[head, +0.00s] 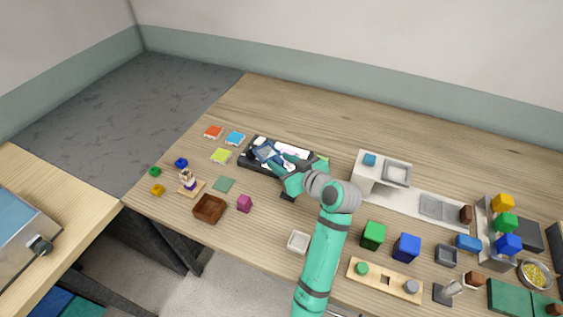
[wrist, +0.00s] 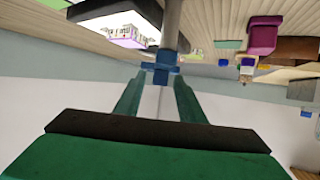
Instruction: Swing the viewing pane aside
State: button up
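A black-framed tray or case (head: 249,168) lies behind my gripper in the head view, with pale printed areas in it. A dark blue framed piece with a light centre (head: 266,151), perhaps the viewing pane, sits over its left part. My gripper (head: 284,163) is at the case's front edge, partly hidden by my arm. In the wrist view my gripper's two green fingers (wrist: 160,84) stand apart, with a blue piece (wrist: 161,70) at their tips below a grey post (wrist: 171,25). I cannot tell whether they grip it. A dark-framed pale panel (wrist: 122,30) is beside the post.
Coloured tiles (head: 221,156) lie left of the case. A white stand (head: 367,183) is to the right. The table behind the case is clear.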

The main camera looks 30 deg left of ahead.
jog(key=v, duration=1.1)
jog(key=shift+w, duration=0.1)
